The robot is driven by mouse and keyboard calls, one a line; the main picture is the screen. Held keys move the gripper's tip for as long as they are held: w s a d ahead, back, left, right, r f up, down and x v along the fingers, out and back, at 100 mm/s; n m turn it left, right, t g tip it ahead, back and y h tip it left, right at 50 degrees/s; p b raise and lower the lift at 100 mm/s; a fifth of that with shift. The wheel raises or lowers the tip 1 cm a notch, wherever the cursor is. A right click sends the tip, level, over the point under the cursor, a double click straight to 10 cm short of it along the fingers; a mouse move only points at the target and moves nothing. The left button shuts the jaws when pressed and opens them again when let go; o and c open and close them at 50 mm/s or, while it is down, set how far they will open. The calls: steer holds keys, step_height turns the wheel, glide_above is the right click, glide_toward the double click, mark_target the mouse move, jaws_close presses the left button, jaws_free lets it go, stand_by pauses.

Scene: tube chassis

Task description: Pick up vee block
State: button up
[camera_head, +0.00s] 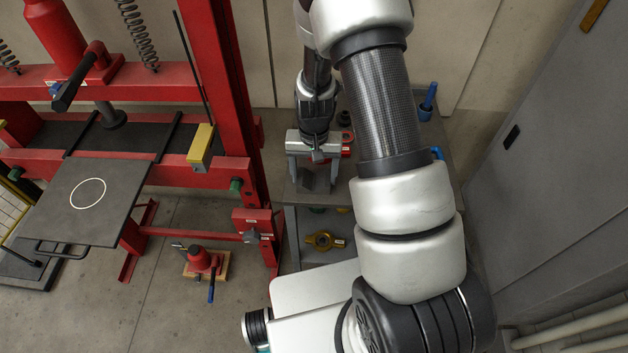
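My gripper (313,172) points down over a small grey bench between the red press and the grey cabinet. Its two fingers are spread wide apart. A small grey metal piece with slanted faces (308,181) shows between and below the fingers; it looks like the vee block. The fingers partly hide it, and I cannot tell whether they touch it.
The bench holds a red part (346,138) and a blue holder (426,105) near my arm. A yellow flanged part (323,241) lies on a lower shelf. The red press (238,100) stands close on the left, with a yellow-and-grey block (201,148) on it.

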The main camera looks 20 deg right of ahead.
steer(key=c, duration=1.1)
steer(key=shift+w, duration=0.1)
steer(key=shift+r, duration=0.15)
